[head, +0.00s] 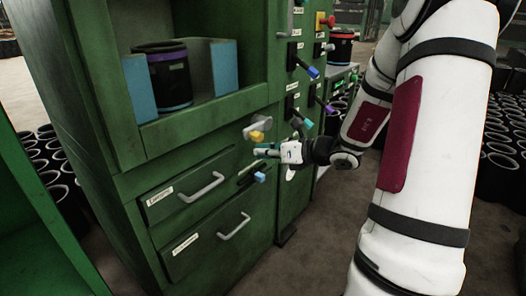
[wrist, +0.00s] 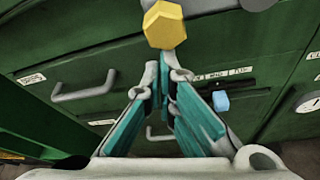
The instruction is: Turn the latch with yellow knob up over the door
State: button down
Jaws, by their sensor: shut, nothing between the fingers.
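The yellow knob (head: 257,136) sits at the end of a grey latch (head: 262,123) on the front of the green cabinet, above and right of the upper drawer. In the wrist view the yellow hexagonal knob (wrist: 165,26) is at the top, just beyond my fingertips. My gripper (head: 262,150) is just below the knob in the head view. In the wrist view its teal-padded fingers (wrist: 161,78) meet at the tips with nothing between them. I cannot tell whether the fingertips touch the knob.
A blue-knobbed lever (head: 259,177) in a slot is below my gripper. Two drawers with grey handles (head: 203,187) are to the left. Several levers and knobs (head: 307,69) line the panel to the right. An open green door or panel (head: 35,225) stands at the left edge.

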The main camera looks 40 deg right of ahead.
jog(key=shift+a+r+p, duration=0.1)
jog(key=shift+r+p, duration=0.3)
jog(key=shift+p, duration=0.3)
notch_tip(320, 180, up, 4)
jog(key=m+p, duration=0.1)
jog(key=p, duration=0.3)
jog(key=m+y+p, duration=0.1)
jog(key=m+p, duration=0.1)
jog(key=p, duration=0.3)
jog(key=shift+s+a+f+y, duration=0.1)
jog(key=shift+a+f+y, duration=0.1)
jog(key=shift+y, duration=0.1)
notch_tip(320, 180, up, 6)
jog(key=m+y+p, duration=0.3)
jog(key=m+p, duration=0.3)
jog(key=p, duration=0.5)
send_over(262, 139)
jog(key=s, duration=0.2)
jog(key=w+d+r+m+t+p, duration=0.1)
jog(key=d+r+m+t+p, duration=0.1)
jog(key=d+m, duration=0.2)
jog(key=shift+w+d+r+m+y, duration=0.3)
jog(key=shift+d+m, duration=0.1)
jog(key=shift+d, duration=0.25)
jog(key=shift+d+r, duration=0.1)
jog(key=shift+d, duration=0.05)
